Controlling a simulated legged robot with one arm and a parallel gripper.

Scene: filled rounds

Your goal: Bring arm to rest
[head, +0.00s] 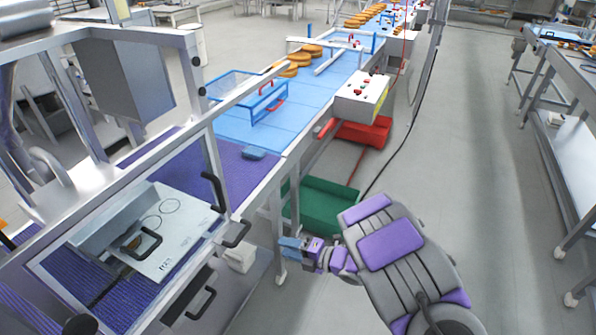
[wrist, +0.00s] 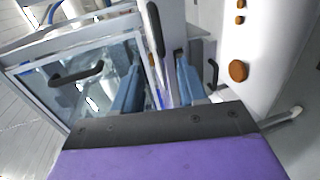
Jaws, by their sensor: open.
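My arm reaches in from the lower right in the head view, with grey and purple covers. My gripper (head: 291,246) is at its end, beside the conveyor's side and above the floor. In the wrist view its two blue fingers (wrist: 156,90) stand apart with nothing held between them. The gripper is open and empty. A metal machine panel with black handles shows beyond the fingers in the wrist view.
A blue conveyor (head: 310,95) carries round orange items (head: 289,68) at its far part. A green crate (head: 325,205) and a red crate (head: 363,132) stand under its edge. A metal-framed machine (head: 150,230) fills the left. The floor (head: 470,130) to the right is clear up to metal tables (head: 575,85).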

